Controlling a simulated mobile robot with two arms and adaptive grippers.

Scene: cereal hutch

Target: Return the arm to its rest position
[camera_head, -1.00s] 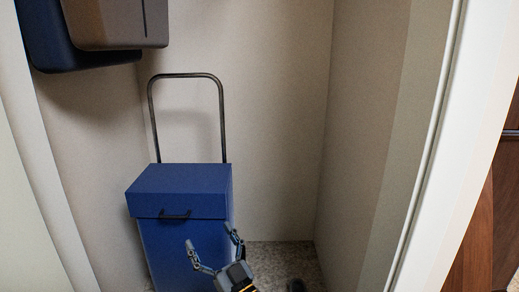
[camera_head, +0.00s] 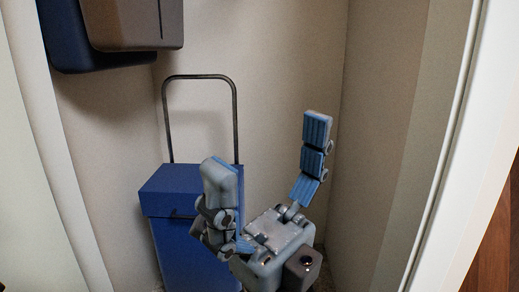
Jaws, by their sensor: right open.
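My right gripper (camera_head: 268,150) stands large in the lower middle of the head view, its fingers pointing up and spread wide apart. It is open and nothing is between the fingers. It hides part of a blue lidded box (camera_head: 170,184) behind it. My left gripper is not in view.
The blue box stands in a narrow alcove with a dark metal handle frame (camera_head: 200,77) rising behind it. Blue and brown cases (camera_head: 130,22) hang at the upper left. Pale walls (camera_head: 385,130) and a white door frame (camera_head: 445,150) bound the right side.

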